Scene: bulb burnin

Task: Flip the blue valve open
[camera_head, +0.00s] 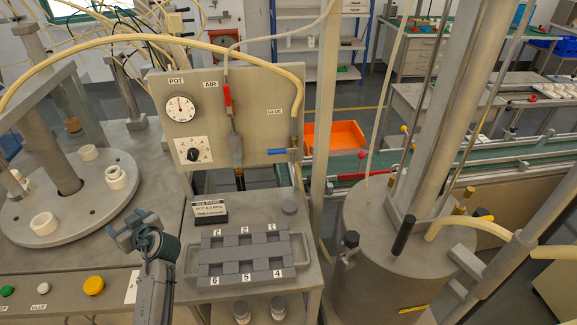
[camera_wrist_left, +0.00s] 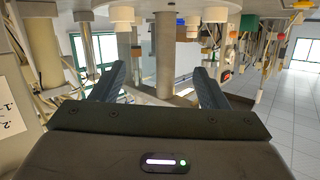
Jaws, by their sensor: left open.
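The blue valve (camera_head: 283,151) is on the grey panel (camera_head: 255,110), low on its right side below the GLUE label. Its blue handle lies roughly level, pointing left from the pipe under the beige hose. My left gripper (camera_head: 126,226) is in front of the panel, lower left of the valve and well apart from it. Its two fingers are spread and empty in the left wrist view (camera_wrist_left: 160,82). The valve cannot be made out in the left wrist view. My right gripper does not show.
A red-handled valve (camera_head: 227,95) hangs under the AIR label. A gauge (camera_head: 181,109) and a knob (camera_head: 193,154) are on the panel's left. A numbered grey tray (camera_head: 240,228) and a small sign (camera_head: 209,211) sit below. A large tank (camera_head: 375,250) stands at right.

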